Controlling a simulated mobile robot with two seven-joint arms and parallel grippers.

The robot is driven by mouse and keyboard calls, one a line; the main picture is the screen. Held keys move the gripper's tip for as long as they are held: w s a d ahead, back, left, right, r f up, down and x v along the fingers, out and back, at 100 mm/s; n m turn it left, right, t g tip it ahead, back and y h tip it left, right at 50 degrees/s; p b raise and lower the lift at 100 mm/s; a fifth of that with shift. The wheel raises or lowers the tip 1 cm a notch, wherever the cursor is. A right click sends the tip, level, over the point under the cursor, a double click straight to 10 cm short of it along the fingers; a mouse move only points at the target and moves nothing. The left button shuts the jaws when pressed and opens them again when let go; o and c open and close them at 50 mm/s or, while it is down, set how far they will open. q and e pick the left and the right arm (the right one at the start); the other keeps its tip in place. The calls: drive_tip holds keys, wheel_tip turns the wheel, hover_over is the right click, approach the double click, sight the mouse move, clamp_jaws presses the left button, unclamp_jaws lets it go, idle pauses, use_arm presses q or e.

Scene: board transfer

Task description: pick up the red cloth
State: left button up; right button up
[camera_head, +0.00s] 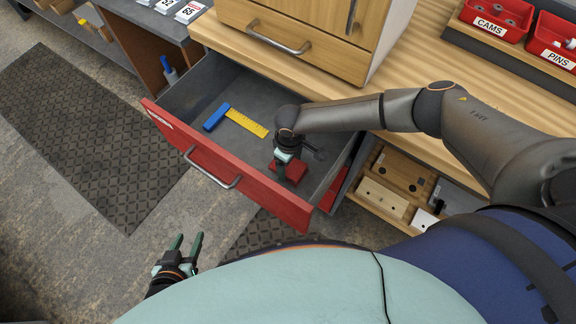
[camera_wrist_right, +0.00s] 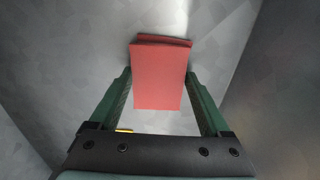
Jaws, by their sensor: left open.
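The red cloth (camera_head: 290,170) is folded and lies in the open drawer's right part, under my right gripper (camera_head: 290,172). In the right wrist view the red cloth (camera_wrist_right: 158,75) reaches between the two green fingers of the right gripper (camera_wrist_right: 160,78). The fingers stand apart, one on each side, with narrow gaps to the cloth. The head view partly hides the cloth behind the gripper. My left gripper (camera_head: 188,240) is open and empty, outside the drawer near the lower left.
The grey drawer with a red front (camera_head: 228,165) is pulled out; its walls surround the right gripper. A blue-handled yellow square (camera_head: 244,122) lies to the left of the cloth. Wooden cabinet (camera_head: 300,30) and worktop stand behind. Red bins (camera_head: 495,18) are at the top right.

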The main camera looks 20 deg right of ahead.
sight(290, 167)
drive_tip(key=c, duration=0.6)
drive_tip(key=shift+c, duration=0.2)
wheel_tip(290, 167, up, 10)
drive_tip(key=p, duration=0.1)
drive_tip(key=shift+p, duration=0.35)
